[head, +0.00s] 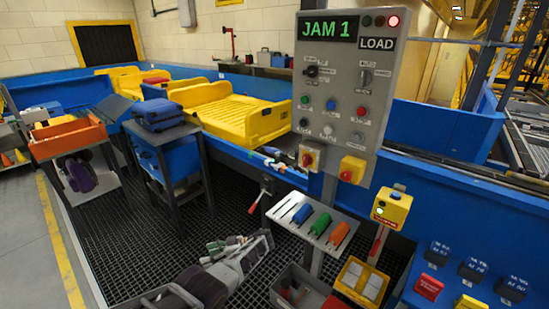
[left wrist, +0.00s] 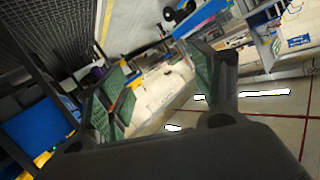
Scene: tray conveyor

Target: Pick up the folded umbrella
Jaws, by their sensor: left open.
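My right gripper is not in view.
A control panel (head: 346,85) reading JAM 1 stands on a post behind the shelf (head: 285,209). A grey bin (head: 290,278) and a yellow box (head: 361,284) stand below it. Yellow trays (head: 235,112) sit on the blue conveyor. A blue case (head: 158,113) rests on a stand at left.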

